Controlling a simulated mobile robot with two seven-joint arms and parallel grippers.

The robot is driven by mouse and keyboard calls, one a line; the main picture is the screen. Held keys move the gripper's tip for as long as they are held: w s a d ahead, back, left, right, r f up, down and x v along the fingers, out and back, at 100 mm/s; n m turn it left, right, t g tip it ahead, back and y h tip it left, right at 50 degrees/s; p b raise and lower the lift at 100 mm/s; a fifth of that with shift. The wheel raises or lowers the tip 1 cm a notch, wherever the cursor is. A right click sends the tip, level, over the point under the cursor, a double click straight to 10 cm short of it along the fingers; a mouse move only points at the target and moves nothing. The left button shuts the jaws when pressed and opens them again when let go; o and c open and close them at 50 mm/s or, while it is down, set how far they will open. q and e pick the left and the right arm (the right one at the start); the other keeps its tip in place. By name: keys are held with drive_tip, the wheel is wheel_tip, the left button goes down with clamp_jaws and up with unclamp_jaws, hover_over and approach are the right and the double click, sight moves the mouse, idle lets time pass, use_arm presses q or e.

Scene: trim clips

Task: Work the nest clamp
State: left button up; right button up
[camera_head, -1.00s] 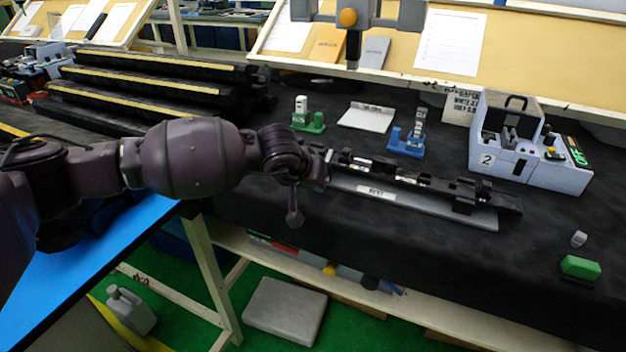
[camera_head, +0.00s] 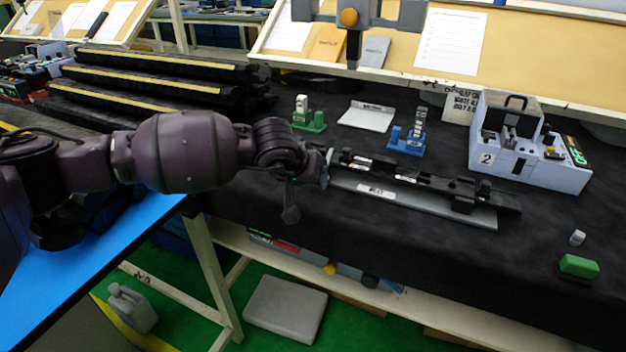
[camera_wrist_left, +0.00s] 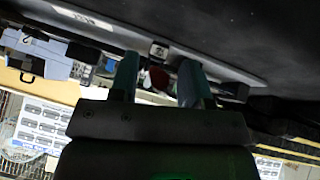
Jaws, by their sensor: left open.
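The nest is a long grey plate (camera_head: 470,218) with a white label, lying on the black bench. A dark trim strip (camera_head: 415,176) with black clamp-like parts lies along it. My left gripper (camera_head: 328,164) is at the nest's left end, seen edge-on in the head view. In the left wrist view its two fingers (camera_wrist_left: 158,82) are apart, beside the plate's edge (camera_wrist_left: 120,35). A dark red part (camera_wrist_left: 158,77) shows between the fingers, and a small grey block (camera_wrist_left: 158,50) sits on the plate. I cannot tell whether the fingers touch the red part. My right gripper is not in view.
A green stand (camera_head: 308,118), a blue stand (camera_head: 408,140) and a white card (camera_head: 367,117) stand behind the nest. A grey-blue box marked 2 (camera_head: 530,165) is at the right. A green block (camera_head: 578,266) lies front right.

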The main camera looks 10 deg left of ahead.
use_arm(q)
drive_tip(key=p+v, duration=0.1)
drive_tip(key=v, duration=0.8)
